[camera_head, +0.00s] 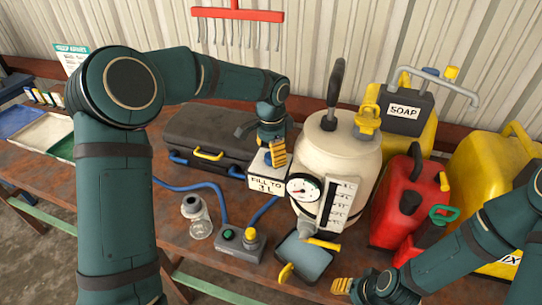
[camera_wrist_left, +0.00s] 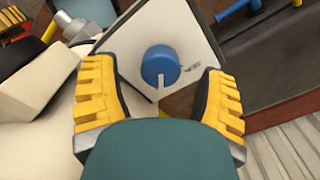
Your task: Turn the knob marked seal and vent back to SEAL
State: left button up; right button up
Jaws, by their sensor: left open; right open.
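The blue knob (camera_wrist_left: 160,66) sits on a white plate (camera_wrist_left: 137,35) in the left wrist view. It has a pale pointer line toward the bottom of that view. Small dark lettering beside it is partly visible, too small and turned to read surely. My left gripper is open, its yellow fingers (camera_wrist_left: 160,105) on either side of the knob, apart from it. My right gripper (camera_head: 344,286) is open and empty near the front edge.
A cream tank (camera_head: 340,152) with a gauge (camera_head: 303,188) stands right of the box. A black case (camera_head: 205,135) lies behind left.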

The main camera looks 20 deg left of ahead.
pick_arm(q)
jog(key=shift+f, duration=0.9)
jog(key=c, duration=1.2)
jog(key=shift+n, duration=0.4)
jog(key=shift+n+b, duration=0.5)
jog(key=shift+n, duration=0.5)
jog(key=n+b, duration=0.1)
jog(key=n, duration=0.2)
jog(key=shift+n, duration=0.4)
jog(key=n, duration=0.3)
jog(key=shift+n, duration=2.1)
jog(key=shift+b, duration=0.3)
